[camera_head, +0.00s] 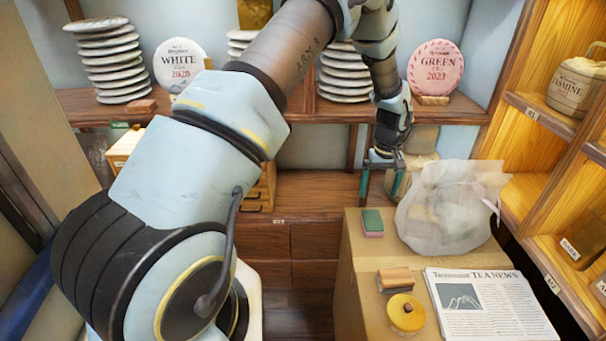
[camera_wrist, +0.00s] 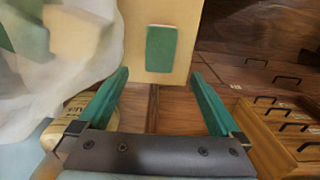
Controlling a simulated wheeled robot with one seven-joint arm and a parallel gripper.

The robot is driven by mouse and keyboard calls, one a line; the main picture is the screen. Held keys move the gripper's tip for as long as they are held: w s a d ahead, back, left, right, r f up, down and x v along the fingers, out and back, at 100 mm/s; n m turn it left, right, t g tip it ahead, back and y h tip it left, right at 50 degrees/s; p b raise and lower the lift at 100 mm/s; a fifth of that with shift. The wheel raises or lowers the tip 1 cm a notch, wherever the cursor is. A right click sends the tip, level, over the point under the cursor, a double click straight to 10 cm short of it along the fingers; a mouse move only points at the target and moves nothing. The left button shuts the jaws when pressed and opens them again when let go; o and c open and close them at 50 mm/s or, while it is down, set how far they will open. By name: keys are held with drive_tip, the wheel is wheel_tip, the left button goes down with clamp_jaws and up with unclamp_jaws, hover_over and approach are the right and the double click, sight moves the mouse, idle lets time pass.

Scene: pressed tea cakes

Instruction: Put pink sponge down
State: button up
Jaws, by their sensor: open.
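The sponge, green on top with a pink lower layer (camera_head: 372,222), lies flat on the far left corner area of a cardboard box (camera_head: 350,275). In the wrist view the sponge (camera_wrist: 161,49) shows only its green face, with a thin pale edge. My gripper (camera_head: 380,190) hangs beyond the box's far edge, pointing down. Its two teal fingers are apart with nothing between them. In the wrist view the open fingers (camera_wrist: 161,74) stop short of the sponge, which is apart from them.
A whitish translucent bag (camera_head: 445,210) stands right of the sponge. A brush with a wooden back (camera_head: 396,279), a round yellow object (camera_head: 406,313) and a newspaper (camera_head: 490,305) lie nearer on the box. Shelves with tea cakes (camera_head: 435,68) line the back; wooden shelving (camera_head: 520,150) stands right.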

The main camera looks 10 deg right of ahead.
drive_tip(key=a+r+t, duration=0.1)
drive_tip(key=a+r, duration=0.6)
drive_tip(key=a, duration=0.4)
drive_tip(key=a+r, duration=0.7)
drive_tip(key=a, duration=0.4)
drive_tip(key=s+a+r, duration=0.2)
drive_tip(key=s+a, duration=0.3)
drive_tip(key=a, duration=0.2)
drive_tip(key=s+a+r, duration=0.3)
drive_tip(key=s+a, duration=0.3)
drive_tip(key=a, duration=0.1)
drive_tip(key=shift+s+a+t, duration=0.25)
drive_tip(key=shift+a+t, duration=0.05)
drive_tip(key=shift+a, duration=0.05)
drive_tip(key=shift+d, duration=0.1)
